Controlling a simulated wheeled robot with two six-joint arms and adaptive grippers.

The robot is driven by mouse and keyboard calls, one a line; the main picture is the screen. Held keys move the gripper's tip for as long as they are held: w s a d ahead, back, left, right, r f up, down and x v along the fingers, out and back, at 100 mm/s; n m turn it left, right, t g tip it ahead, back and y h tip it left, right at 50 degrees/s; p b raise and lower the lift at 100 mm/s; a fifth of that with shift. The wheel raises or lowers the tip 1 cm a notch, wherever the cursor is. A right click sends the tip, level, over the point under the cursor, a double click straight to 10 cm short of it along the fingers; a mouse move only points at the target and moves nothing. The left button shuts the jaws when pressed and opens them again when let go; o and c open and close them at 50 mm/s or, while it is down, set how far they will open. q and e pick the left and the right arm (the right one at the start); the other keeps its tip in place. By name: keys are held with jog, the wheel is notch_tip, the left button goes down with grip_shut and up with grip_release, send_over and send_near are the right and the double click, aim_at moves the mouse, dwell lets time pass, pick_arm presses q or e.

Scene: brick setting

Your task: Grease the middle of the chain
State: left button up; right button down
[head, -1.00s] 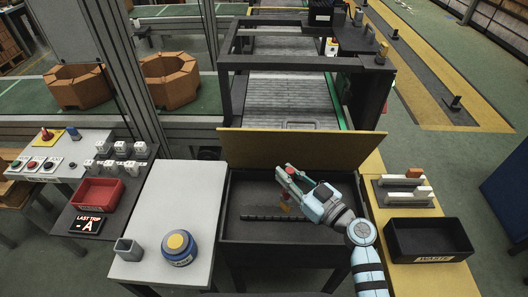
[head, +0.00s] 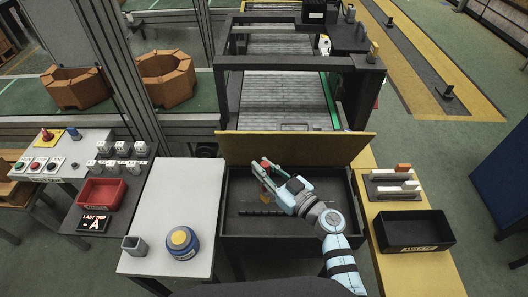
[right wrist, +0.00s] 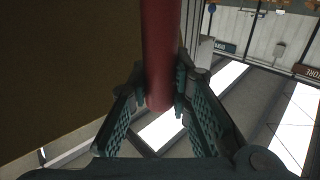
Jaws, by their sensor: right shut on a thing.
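My right gripper (head: 263,168) is shut on a red handle (right wrist: 160,50), which fills the middle of the right wrist view. In the head view only the handle's red top (head: 266,165) shows between the fingers, with an orange-brown tip below. The tool is roughly upright inside the open dark bay. The chain (head: 254,213) is a short dark strip across the bay floor; its right part is hidden behind my right arm. The tip is just above or behind the chain; I cannot tell whether they touch. My left gripper is not in view.
The bay's raised yellow lid (head: 300,149) stands behind the gripper. A black tray (head: 414,246) lies on the yellow bench at right.

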aim_at(265, 164)
jog(key=shift+r+p, duration=0.45)
jog(key=shift+r, duration=1.55)
